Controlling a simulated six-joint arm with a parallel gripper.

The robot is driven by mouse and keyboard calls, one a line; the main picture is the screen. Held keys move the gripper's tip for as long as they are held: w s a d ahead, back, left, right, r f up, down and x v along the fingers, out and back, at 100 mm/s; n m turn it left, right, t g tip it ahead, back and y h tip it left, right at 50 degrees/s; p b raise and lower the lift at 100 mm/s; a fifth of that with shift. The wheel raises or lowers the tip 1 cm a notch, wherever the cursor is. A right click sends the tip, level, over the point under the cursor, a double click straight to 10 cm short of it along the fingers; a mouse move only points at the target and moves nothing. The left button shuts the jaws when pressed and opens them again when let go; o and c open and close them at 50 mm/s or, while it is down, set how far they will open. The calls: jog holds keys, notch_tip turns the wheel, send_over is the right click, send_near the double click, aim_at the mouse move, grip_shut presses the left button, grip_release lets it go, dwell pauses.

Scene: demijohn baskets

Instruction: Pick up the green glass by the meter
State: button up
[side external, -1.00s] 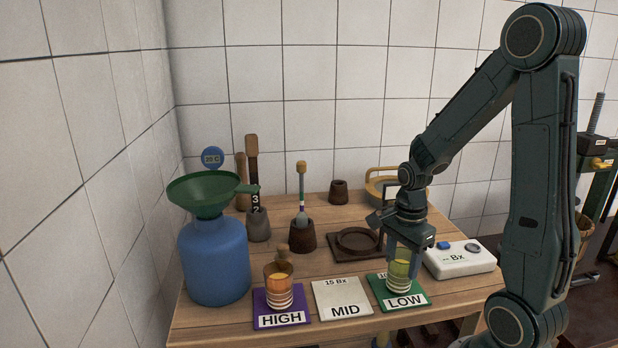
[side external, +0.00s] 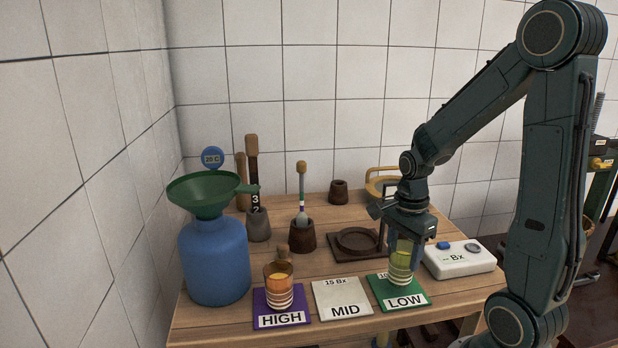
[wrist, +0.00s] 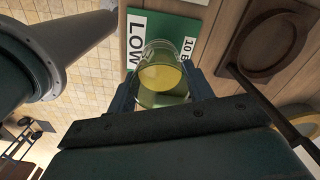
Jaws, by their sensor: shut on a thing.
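The green glass (side external: 401,264) holds yellow-green liquid and has pale bands near its base. It is upright above the green LOW card (side external: 417,291), at the card's back part. Whether its base touches the card I cannot tell. My gripper (side external: 403,252) points down with its fingers on either side of the glass, shut on it. In the wrist view the glass (wrist: 161,78) sits between the two fingers (wrist: 160,88), with the LOW card (wrist: 180,28) beyond it. The white meter (side external: 459,261) marked Bx stands just right of the glass.
An amber glass (side external: 279,291) stands on the purple HIGH card (side external: 262,312). The MID card (side external: 342,298) is bare. A blue demijohn (side external: 214,262) with a green funnel is at left. A dark wooden coaster (side external: 357,241) lies behind the cards.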

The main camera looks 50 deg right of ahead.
notch_tip(320, 180, up, 18)
jog(key=shift+f, duration=0.25)
dwell(1.2)
jog(key=shift+r, duration=0.15)
jog(key=shift+w, duration=0.1)
dwell(0.8)
